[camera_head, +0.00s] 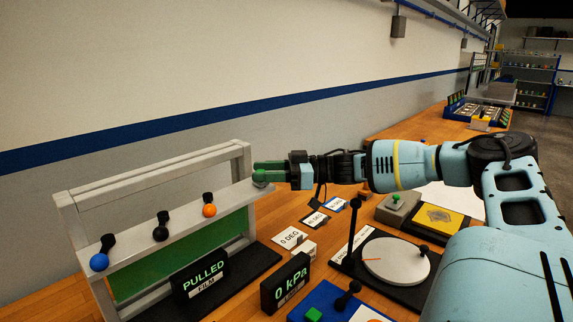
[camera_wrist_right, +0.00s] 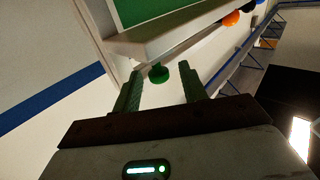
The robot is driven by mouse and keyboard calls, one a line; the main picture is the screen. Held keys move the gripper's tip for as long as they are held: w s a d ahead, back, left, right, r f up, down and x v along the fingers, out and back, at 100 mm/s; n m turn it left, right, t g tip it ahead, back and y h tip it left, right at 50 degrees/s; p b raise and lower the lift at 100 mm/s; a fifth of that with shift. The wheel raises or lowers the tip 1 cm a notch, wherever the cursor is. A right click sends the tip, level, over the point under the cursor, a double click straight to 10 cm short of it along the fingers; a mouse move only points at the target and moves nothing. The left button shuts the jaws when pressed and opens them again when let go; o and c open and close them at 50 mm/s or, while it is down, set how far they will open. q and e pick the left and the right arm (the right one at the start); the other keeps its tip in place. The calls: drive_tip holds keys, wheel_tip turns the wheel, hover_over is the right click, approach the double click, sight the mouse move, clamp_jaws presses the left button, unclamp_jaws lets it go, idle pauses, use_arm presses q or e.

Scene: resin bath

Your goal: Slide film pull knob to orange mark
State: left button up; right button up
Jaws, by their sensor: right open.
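A light grey frame (camera_head: 152,177) holds a green film sheet (camera_head: 150,272). An orange ball mark (camera_head: 209,210) sits farther left on the rail. My right gripper (camera_head: 257,171) comes in from the right at the green knob. In the right wrist view the knob (camera_wrist_right: 158,74) lies just beyond the open fingertips (camera_wrist_right: 160,72), between their lines, with no grip on it. The orange mark also shows there (camera_wrist_right: 231,18). My left gripper is out of view.
A black mark (camera_head: 161,228) and a blue mark (camera_head: 99,261) are farther left on the rail. A white round plate (camera_head: 396,262) lies below my right arm.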

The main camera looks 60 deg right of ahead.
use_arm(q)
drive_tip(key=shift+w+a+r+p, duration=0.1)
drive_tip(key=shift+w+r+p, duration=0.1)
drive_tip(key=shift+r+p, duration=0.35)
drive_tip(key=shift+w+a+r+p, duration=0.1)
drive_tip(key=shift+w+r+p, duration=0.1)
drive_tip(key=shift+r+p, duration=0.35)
use_arm(e)
drive_tip(key=v, duration=0.4)
drive_tip(key=shift+s+d, duration=0.25)
drive_tip(key=shift+s, duration=0.05)
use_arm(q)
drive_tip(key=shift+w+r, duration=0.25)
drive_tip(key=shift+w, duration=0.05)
